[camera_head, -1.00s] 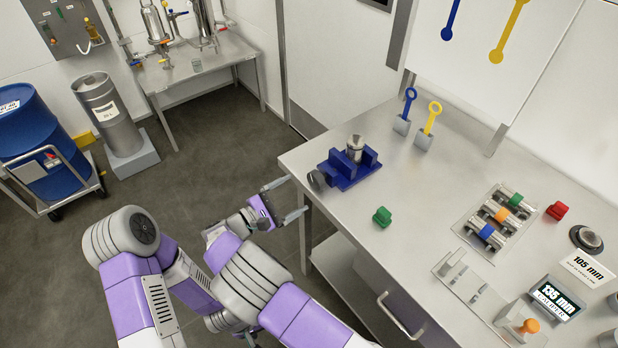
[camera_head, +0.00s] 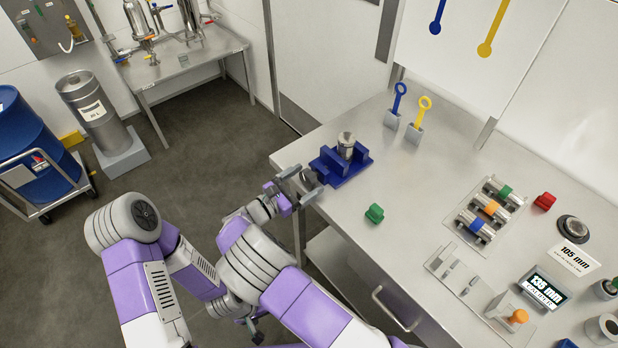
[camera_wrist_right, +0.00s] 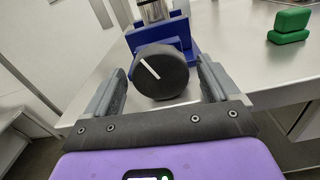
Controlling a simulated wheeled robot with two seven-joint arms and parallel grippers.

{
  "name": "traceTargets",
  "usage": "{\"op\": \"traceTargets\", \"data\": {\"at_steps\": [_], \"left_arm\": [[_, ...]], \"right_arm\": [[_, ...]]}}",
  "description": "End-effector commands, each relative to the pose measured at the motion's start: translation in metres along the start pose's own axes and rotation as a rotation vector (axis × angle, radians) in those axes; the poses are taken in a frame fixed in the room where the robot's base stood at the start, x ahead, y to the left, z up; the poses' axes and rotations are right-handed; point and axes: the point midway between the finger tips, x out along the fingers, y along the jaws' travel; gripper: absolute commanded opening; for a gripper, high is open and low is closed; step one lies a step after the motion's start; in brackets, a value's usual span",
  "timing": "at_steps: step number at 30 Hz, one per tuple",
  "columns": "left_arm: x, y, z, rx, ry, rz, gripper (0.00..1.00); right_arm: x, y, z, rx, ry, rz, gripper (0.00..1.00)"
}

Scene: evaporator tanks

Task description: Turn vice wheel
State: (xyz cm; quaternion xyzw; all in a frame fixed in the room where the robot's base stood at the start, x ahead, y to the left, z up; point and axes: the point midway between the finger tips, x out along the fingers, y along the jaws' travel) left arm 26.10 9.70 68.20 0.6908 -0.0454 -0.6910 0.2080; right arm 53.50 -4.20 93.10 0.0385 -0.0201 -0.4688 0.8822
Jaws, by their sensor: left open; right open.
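The blue vice (camera_head: 345,170) stands at the near left corner of the steel table, with a metal cylinder (camera_head: 346,143) upright in it. Its black round wheel (camera_wrist_right: 160,71) faces my right gripper and has a white line slanting from upper left to lower right. My right gripper (camera_head: 301,184) is open, with one finger on each side of the wheel; in the right wrist view its fingers (camera_wrist_right: 160,84) show small gaps to the wheel. My left gripper (camera_head: 256,333) is low at the bottom, mostly hidden behind my right arm.
A green block (camera_head: 374,213) lies right of the vice. Blue (camera_head: 397,103) and yellow (camera_head: 421,111) ring-handled tools stand in holders behind it. A rack of coloured-band cylinders (camera_head: 485,213) and displays are further right. The table edge runs below the vice.

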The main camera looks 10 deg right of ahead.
Motion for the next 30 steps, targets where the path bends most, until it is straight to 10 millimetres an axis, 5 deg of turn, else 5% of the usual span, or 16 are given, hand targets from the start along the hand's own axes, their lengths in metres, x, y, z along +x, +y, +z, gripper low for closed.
{"op": "traceTargets", "data": {"at_steps": [9, 20, 30], "left_arm": [[0.000, 0.000, 0.000, 0.000, 0.000, 0.000, 0.86], [0.000, 0.000, 0.000, 0.000, 0.000, 0.000, 0.86], [-0.029, 0.011, 0.001, 0.000, 0.000, 0.000, 0.86]], "right_arm": [[0.002, 0.000, 0.000, 0.000, 0.000, 0.002, 0.87], [0.002, 0.000, 0.000, 0.000, 0.000, 0.002, 0.33], [0.002, 0.000, 0.004, -0.201, 0.000, 0.002, 0.33]]}}
